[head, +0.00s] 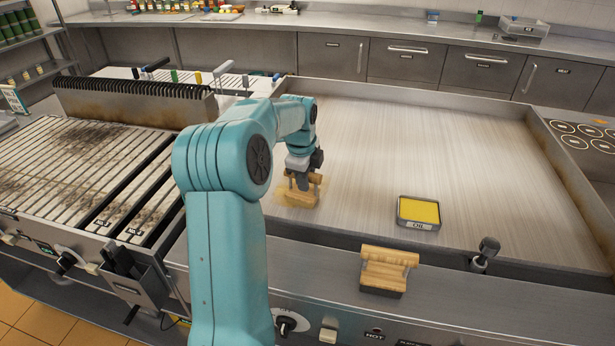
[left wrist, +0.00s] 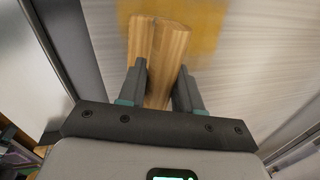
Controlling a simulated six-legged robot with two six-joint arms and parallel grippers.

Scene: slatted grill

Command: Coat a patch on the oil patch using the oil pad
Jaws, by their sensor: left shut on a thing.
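My left gripper (head: 303,170) is shut on the wooden handle of the oil pad (head: 300,193), at the griddle's near left corner. The handle shows between the fingers in the left wrist view (left wrist: 158,50). The pad is down at the griddle surface, over a faint yellowish oil patch (head: 281,197); I cannot tell whether it touches. The patch shows as a yellow area beyond the handle in the left wrist view (left wrist: 206,25). The pad's underside is hidden. My right gripper is in neither view.
A shallow tray of yellow oil (head: 418,224), labelled OIL, sits on the griddle to the right. A second wooden-handled block (head: 388,268) rests on the front ledge. A slatted grill (head: 75,165) lies left. The griddle's middle and far right (head: 440,140) are clear.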

